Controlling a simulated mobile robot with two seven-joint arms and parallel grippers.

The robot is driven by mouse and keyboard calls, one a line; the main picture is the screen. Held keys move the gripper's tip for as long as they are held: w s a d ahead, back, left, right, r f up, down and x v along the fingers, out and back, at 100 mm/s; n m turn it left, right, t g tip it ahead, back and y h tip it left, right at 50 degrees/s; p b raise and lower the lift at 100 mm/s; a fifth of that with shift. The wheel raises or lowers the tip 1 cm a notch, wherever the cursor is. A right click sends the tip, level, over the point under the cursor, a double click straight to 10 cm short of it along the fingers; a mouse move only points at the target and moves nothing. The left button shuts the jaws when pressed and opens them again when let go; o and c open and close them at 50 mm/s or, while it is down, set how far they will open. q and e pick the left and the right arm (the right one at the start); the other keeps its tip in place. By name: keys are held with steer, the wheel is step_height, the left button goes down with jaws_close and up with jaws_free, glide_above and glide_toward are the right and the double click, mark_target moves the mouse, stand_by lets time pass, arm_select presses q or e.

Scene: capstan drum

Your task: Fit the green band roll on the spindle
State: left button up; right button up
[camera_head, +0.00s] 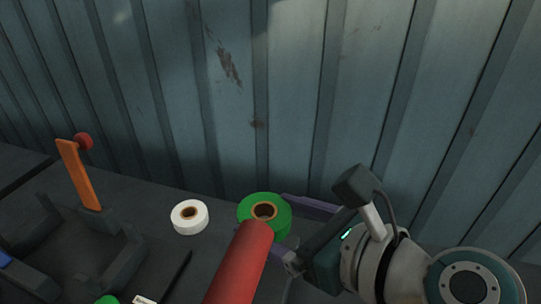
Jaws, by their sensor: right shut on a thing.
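The green band roll (281,213) has a brown core with a dark hole facing up. It is at the middle of the head view, close to the ribbed wall. My right gripper (279,221) reaches in from the right and its purple fingers are shut on the roll. A red cylinder (243,262) slants up from the bottom edge and covers part of the roll's near rim. I cannot tell whether the roll touches the cylinder or the surface below. No spindle can be clearly made out. My left gripper is not in view.
A white roll (182,224) lies left of the green one. An orange lever (77,175) with a red knob (83,142) stands on a dark frame (122,263) at left. A thin dark rod (177,275) lies in front. The ribbed metal wall (300,100) closes off the back.

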steer(key=shift+f+b, duration=1.65)
steer(key=shift+f, duration=0.25)
steer(key=shift+f+b, duration=1.05)
steer(key=shift+f, duration=0.2)
arm_select(q)
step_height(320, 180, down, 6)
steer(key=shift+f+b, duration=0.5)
steer(key=shift+b, duration=0.05)
arm_select(e)
steer(key=shift+f, duration=0.65)
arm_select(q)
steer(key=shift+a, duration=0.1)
arm_select(e)
steer(key=o, duration=1.2)
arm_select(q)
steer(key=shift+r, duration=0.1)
arm_select(e)
steer(key=shift+r, duration=0.1)
